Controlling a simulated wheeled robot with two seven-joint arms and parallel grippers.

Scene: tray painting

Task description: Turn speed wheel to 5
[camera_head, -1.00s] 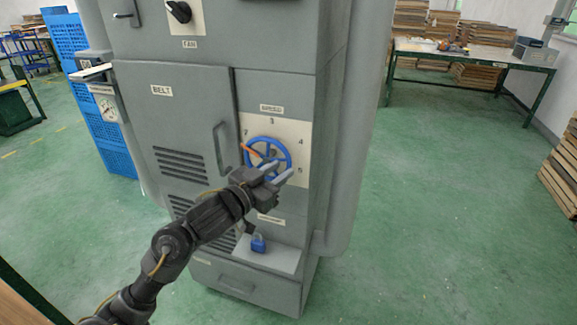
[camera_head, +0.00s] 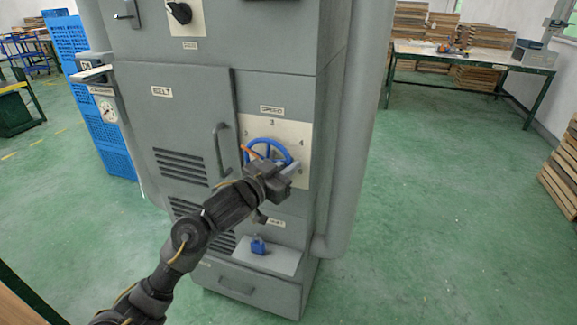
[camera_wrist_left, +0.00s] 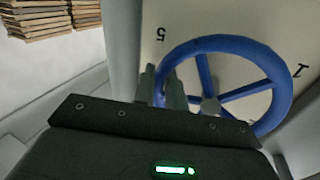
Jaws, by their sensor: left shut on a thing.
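The blue speed wheel (camera_head: 281,147) is on a pale dial plate (camera_head: 296,131) on the grey machine's front. It also shows in the wrist view (camera_wrist_left: 231,44). An orange mark (camera_head: 248,150) on the wheel lies at its upper left, near the 2. Numbers 3 and 4 show above and right. In the wrist view, the 5 (camera_wrist_left: 161,34) and the 1 (camera_wrist_left: 301,70) show upside down. My left gripper (camera_head: 287,174) is at the wheel's lower right, shut on its rim; its fingers (camera_wrist_left: 161,86) straddle the rim in the wrist view. The gripper hides the lower wheel. My right gripper is not in view.
A blue padlock-like object (camera_head: 258,245) sits on a small ledge below the wheel. A door handle (camera_head: 221,150) stands out left of the wheel. A grey vertical pipe (camera_head: 358,150) runs along the machine's right side.

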